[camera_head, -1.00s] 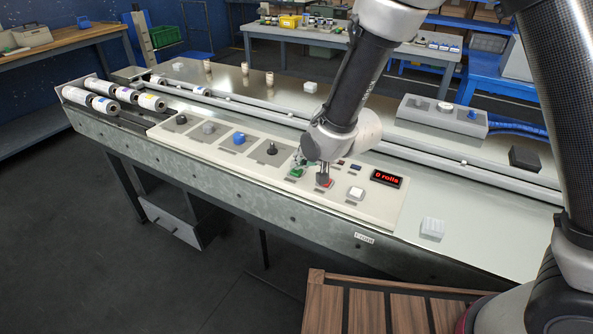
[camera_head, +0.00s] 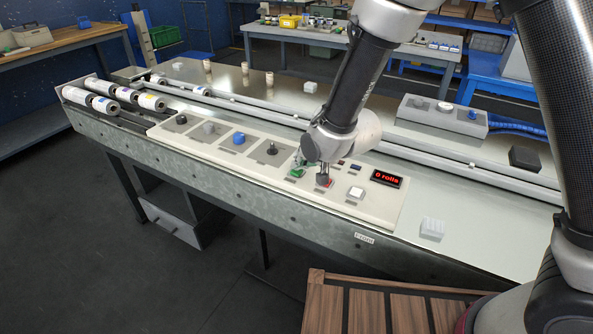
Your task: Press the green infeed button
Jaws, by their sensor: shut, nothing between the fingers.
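The green infeed button (camera_head: 296,173) is on the pale control panel (camera_head: 225,165), just left of my gripper. My gripper (camera_head: 322,179) points down and is shut and empty. Its tips are at the red button (camera_head: 328,184), which they partly cover. I cannot tell whether the tips touch it. The display (camera_head: 386,179) reads "0 rolls" in red.
A white square button (camera_head: 356,192) lies right of the red one. Knobs, including a blue one (camera_head: 239,138), stand to the left. Rails (camera_head: 420,152) run behind the panel. Several rolls (camera_head: 128,95) lie at the left end. A grey control box (camera_head: 440,115) stands behind.

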